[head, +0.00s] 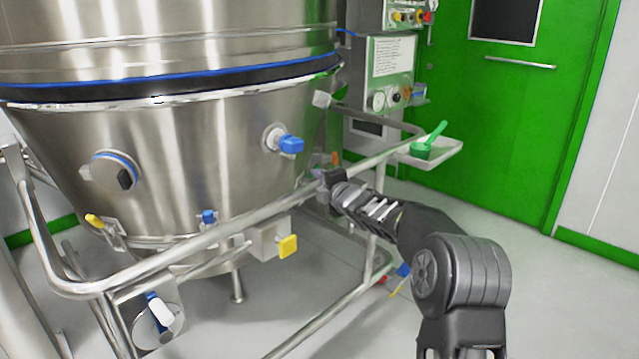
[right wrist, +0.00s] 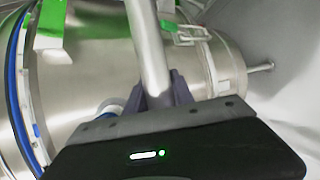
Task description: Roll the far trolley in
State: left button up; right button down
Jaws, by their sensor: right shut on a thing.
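The trolley is a steel tube frame with a long push rail (head: 225,228) around a large conical steel bowl (head: 190,150). My right gripper (head: 326,184) is shut on the rail towards its right part, with my arm reaching in from the lower right. In the right wrist view the rail (right wrist: 149,50) runs down between the two dark fingers (right wrist: 160,90) of that gripper, and the fingertips are partly hidden behind the wrist housing. My left gripper is out of view.
A control panel (head: 391,55) with a gauge stands behind on the right. A small tray (head: 440,155) holds a green scoop (head: 430,142). A green door (head: 505,110) closes the back wall. Grey floor (head: 560,300) is clear at the right. Yellow and blue handles stick out from the bowl.

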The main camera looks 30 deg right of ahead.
jog(key=shift+s+d+r, duration=0.1)
jog(key=shift+r, duration=0.4)
jog(key=c, duration=1.3)
grip_release()
jog(key=shift+s+r, duration=0.1)
jog(key=shift+s, duration=0.05)
jog(key=shift+o, duration=1)
jog(key=shift+d+f, duration=0.1)
jog(key=shift+f, duration=0.1)
jog(key=shift+s, duration=0.1)
jog(key=v, duration=0.7)
jog(key=shift+s, duration=0.35)
